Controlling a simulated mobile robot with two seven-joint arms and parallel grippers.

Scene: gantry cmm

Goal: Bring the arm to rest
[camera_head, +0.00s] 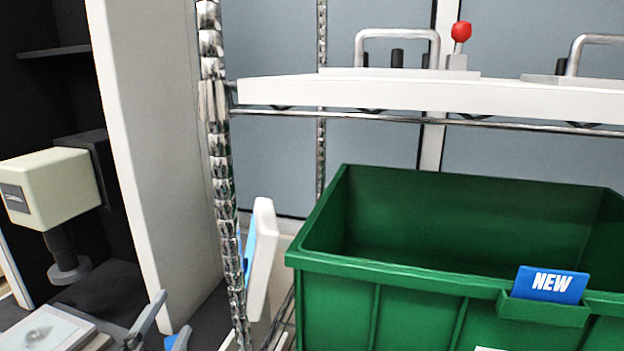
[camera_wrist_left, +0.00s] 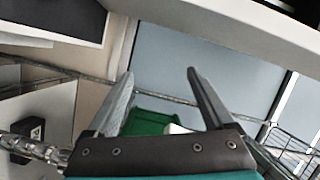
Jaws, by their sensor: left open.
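My left gripper (camera_head: 173,311) shows at the bottom left of the head view, where only its grey finger ends rise above the lower edge. In the left wrist view its two grey fingers (camera_wrist_left: 160,73) are spread wide apart with nothing held between them. The rest of my left arm is mostly out of the head view. My right gripper is not in view.
A green bin (camera_head: 400,285) with a blue "NEW" card (camera_head: 550,284) stands at the right, below a white shelf (camera_head: 420,93). A chrome post (camera_head: 219,150) stands left of it. A cream machine head (camera_head: 55,187) hangs at the far left. Part of the green bin shows beyond my fingers in the wrist view (camera_wrist_left: 146,122).

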